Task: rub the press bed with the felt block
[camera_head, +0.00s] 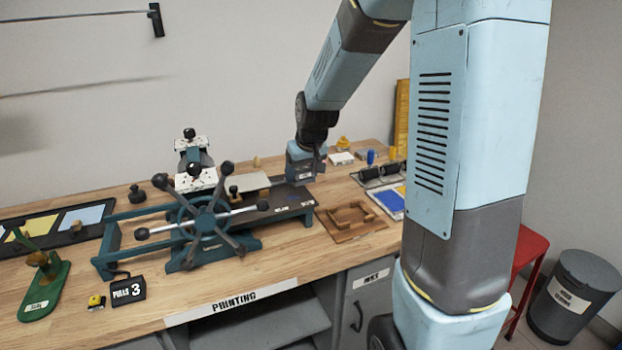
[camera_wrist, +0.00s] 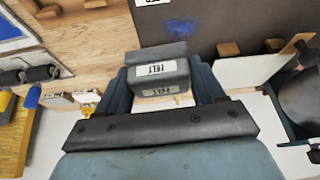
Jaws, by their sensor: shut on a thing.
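The grey felt block (camera_wrist: 158,55), with a white FELT label, sits between the fingers of my gripper (camera_wrist: 162,85), which is shut on it. In the head view my gripper (camera_head: 303,178) is over the right end of the teal printing press. The dark press bed (camera_head: 292,201) extends right from the press's spoked wheel. In the wrist view the bed (camera_wrist: 225,18) lies beyond the block and carries blue smudges (camera_wrist: 182,27). The block overlaps the bed's near edge in that view. I cannot tell whether it touches the bed.
A wooden frame (camera_head: 351,219) lies right of the press. Rollers (camera_head: 380,174) and a blue-coloured tray (camera_head: 388,198) lie farther right. The spoked wheel (camera_head: 205,217) stands close left of the bed. A PULLS 3 counter (camera_head: 128,290) sits at the front left. Bare worktop lies in front of the press.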

